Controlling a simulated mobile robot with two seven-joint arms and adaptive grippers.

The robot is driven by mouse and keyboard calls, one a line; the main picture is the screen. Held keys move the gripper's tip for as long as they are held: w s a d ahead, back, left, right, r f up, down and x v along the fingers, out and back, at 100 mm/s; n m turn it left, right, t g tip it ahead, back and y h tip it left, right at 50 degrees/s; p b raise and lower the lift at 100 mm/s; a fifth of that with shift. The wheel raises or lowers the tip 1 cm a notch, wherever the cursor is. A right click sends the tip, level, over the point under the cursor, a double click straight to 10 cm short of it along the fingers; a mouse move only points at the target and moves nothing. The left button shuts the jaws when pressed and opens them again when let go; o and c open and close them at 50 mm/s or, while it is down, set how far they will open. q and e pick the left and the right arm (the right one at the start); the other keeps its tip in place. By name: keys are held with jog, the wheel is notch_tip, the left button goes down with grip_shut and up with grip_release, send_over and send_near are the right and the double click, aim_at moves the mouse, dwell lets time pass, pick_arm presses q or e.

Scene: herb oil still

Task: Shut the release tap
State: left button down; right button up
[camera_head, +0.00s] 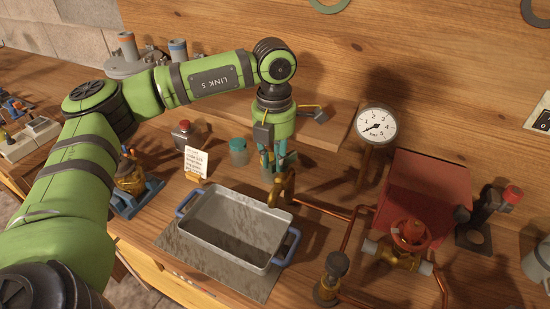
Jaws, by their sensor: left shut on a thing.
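My left gripper (274,172) reaches down behind the grey tray (233,240). Its fingers are shut at the top of a small brass tap (284,188), which I take to be the release tap. The fingers partly hide the tap's upper end, so the exact grip and the handle's angle are unclear. The tap stands at the tray's back right corner, where a copper pipe (325,209) meets it. My right gripper is not in view.
A red-wheeled valve (411,233), a dark-knobbed brass fitting (330,280) and a pressure gauge (377,126) stand to the right. A red box (425,185) is behind the valve. A note card (196,162) and glass jar (238,152) stand left of the gripper.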

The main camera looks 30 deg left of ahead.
pick_arm(q)
jog(key=shift+w+a+m, duration=0.1)
jog(key=shift+m, duration=0.55)
jog(key=shift+w+a+m, duration=0.1)
jog(key=shift+m, duration=0.55)
jog(key=shift+w+a+m, duration=0.15)
jog(key=shift+w+m, duration=0.05)
jog(key=shift+m, duration=1)
jog(key=shift+b, duration=0.3)
jog(key=shift+w+a+r+m, duration=0.1)
jog(key=shift+w+m, duration=0.05)
jog(key=shift+m, duration=1.15)
